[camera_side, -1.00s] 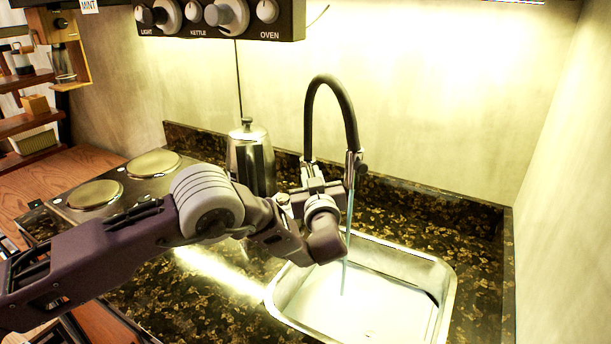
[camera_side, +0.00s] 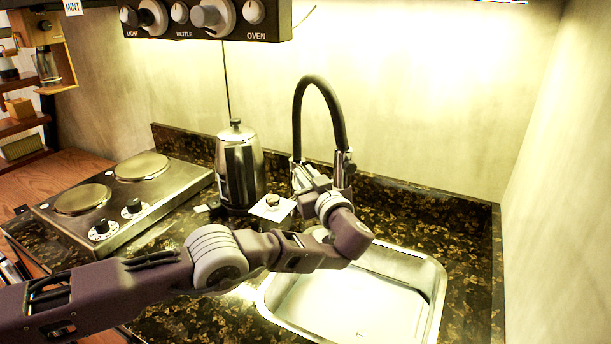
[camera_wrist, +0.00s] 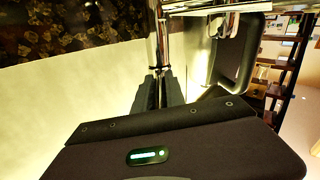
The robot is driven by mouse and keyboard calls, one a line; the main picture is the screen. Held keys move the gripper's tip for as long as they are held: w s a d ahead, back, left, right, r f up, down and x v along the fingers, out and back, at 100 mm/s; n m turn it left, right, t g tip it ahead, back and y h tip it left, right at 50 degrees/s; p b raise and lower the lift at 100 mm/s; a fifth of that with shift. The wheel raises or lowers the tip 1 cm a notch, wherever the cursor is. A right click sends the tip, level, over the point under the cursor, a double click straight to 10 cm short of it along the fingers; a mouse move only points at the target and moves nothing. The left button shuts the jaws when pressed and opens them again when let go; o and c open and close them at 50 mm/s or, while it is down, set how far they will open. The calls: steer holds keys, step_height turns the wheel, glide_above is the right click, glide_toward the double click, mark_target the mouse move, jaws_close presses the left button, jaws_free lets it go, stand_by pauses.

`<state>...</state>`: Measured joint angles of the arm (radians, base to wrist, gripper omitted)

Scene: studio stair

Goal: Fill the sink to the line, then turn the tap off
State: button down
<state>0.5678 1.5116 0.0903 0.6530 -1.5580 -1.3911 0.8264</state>
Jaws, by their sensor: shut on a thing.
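The tap has a tall black arched hose (camera_side: 338,115) with a metal spout end (camera_side: 343,172). My gripper (camera_side: 302,172) is shut on the tap's metal lower part, left of the spout end. In the wrist view, my fingers (camera_wrist: 164,92) close around the foot of a slim metal post (camera_wrist: 163,42); the exact part gripped is hard to tell. The steel sink (camera_side: 438,300) lies below and right of my wrist. Its inside is bright, with a dark mark (camera_side: 415,288) on the right. I cannot tell the water level. No stream shows below my wrist, which covers the area under the spout.
A steel kettle (camera_side: 240,165) stands close left of the tap, with a small knob on a pale plate (camera_side: 272,207) beside it. A two-ring hob (camera_side: 125,195) is further left. A knob panel (camera_side: 205,18) hangs above. Walls bound the back and right.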

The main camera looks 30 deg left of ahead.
steer(key=c, duration=1.4)
jaws_free()
steer(key=v, duration=0.7)
